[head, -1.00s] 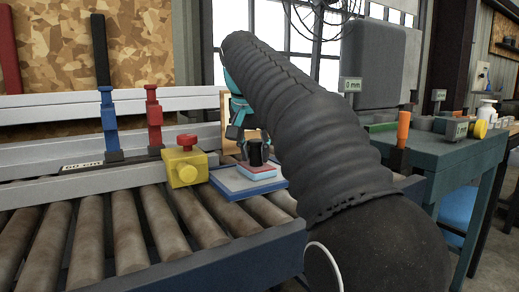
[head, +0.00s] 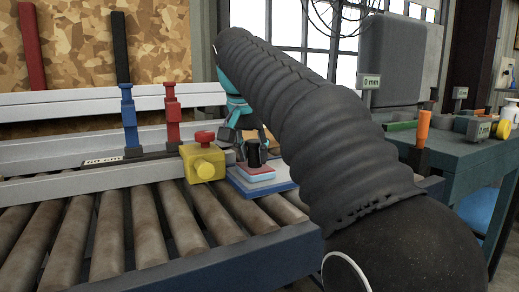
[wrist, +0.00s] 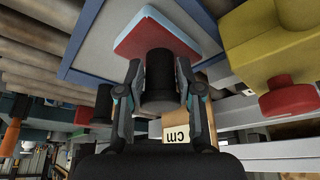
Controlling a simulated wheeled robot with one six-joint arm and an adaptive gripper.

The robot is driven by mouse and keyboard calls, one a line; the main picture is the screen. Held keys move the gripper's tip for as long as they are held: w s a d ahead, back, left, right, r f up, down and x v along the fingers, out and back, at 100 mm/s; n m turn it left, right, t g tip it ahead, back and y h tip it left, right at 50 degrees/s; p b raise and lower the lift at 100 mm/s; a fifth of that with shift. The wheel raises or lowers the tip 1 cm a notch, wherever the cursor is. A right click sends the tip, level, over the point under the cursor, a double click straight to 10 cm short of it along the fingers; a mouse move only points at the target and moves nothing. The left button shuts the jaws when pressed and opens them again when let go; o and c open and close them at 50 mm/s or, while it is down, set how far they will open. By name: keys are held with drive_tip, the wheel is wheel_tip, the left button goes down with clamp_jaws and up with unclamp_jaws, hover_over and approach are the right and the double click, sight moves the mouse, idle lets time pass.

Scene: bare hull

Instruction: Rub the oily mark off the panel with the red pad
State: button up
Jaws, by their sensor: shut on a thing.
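The red pad (head: 257,175) has a pale layer and a black upright handle (wrist: 158,85). My gripper (head: 253,148) is shut on that handle, with one finger on each side in the wrist view (wrist: 158,75). The pad lies on or just over the panel (head: 285,186), a grey plate with a blue border, near its left side in the head view. The panel also shows in the wrist view (wrist: 98,35). I see no oily mark; the pad, gripper and arm hide part of the panel.
A yellow block with a red knob (head: 203,163) stands close left of the panel. Rollers (head: 120,235) run in front and to the left. Blue (head: 129,120) and red (head: 172,115) clamp-like posts stand behind. A green bench (head: 465,155) is at right.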

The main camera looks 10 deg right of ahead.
drive_tip(key=shift+a+f, duration=0.15)
drive_tip(key=shift+a, duration=0.15)
drive_tip(key=shift+w+d+r+p, duration=0.1)
drive_tip(key=shift+w+d+p, duration=0.3)
drive_tip(key=shift+d, duration=0.7)
drive_tip(key=shift+w+d+r+p, duration=0.1)
drive_tip(key=shift+w+d+p, duration=0.3)
drive_tip(key=shift+d, duration=0.75)
drive_tip(key=shift+w+d+r+p, duration=0.1)
drive_tip(key=shift+w+d+p, duration=0.15)
drive_tip(key=shift+d+p, duration=0.6)
drive_tip(key=shift+s+a+f, duration=0.1)
drive_tip(key=shift+s+a, duration=0.2)
drive_tip(key=shift+a, duration=0.45)
drive_tip(key=shift+s+a+f, duration=0.1)
drive_tip(key=shift+s+a, duration=0.2)
drive_tip(key=shift+a, duration=0.45)
